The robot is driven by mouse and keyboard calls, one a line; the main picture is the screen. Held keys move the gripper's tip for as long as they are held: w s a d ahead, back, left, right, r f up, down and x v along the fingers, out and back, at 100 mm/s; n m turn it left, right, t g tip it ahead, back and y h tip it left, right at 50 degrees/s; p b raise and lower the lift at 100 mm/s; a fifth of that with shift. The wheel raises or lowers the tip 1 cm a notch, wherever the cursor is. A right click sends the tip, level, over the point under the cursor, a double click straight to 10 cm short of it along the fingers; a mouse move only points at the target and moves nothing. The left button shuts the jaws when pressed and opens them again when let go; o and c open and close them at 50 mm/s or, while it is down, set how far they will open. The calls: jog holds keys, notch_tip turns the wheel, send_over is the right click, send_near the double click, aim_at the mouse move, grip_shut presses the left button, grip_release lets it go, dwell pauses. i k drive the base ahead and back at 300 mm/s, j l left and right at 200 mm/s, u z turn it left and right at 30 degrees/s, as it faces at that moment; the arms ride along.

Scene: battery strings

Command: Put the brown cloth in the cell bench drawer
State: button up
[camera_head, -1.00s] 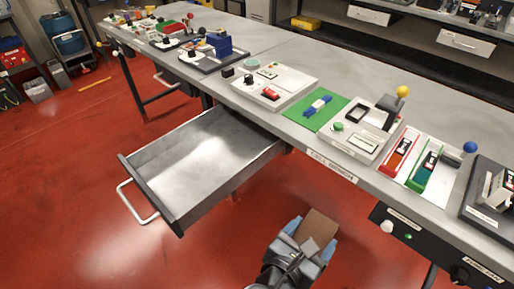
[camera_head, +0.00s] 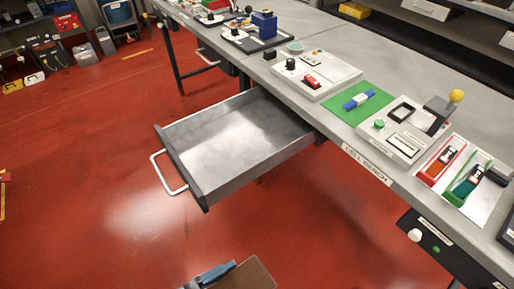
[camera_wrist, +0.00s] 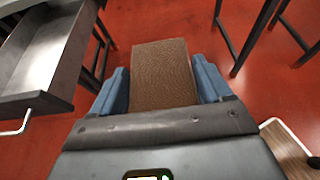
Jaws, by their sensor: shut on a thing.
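The brown cloth (camera_wrist: 163,75) is a flat folded piece between the two blue fingers of my gripper (camera_wrist: 163,88) in the wrist view. My gripper is shut on it. In the head view only part of the brown cloth (camera_head: 248,275) and a blue finger of my gripper (camera_head: 214,275) show at the bottom edge. The cell bench drawer (camera_head: 262,178) is pulled out under the bench and its visible floor is empty. It also shows at the left of the wrist view (camera_wrist: 80,62). The cloth is in front of the drawer, outside it.
The cell bench (camera_head: 330,135) carries a green mat (camera_head: 345,115), white device panels and battery holders. A drawer handle (camera_head: 165,178) sticks out at the drawer's front. Dark table legs stand near it. The red floor in front is clear.

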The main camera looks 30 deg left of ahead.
aim_at(268, 146)
jog(key=i+j, duration=0.3)
jog(key=i, duration=0.15)
jog(key=i+j, duration=0.3)
jog(key=i, duration=0.15)
jog(key=i+j, duration=0.25)
jog(key=i, duration=0.2)
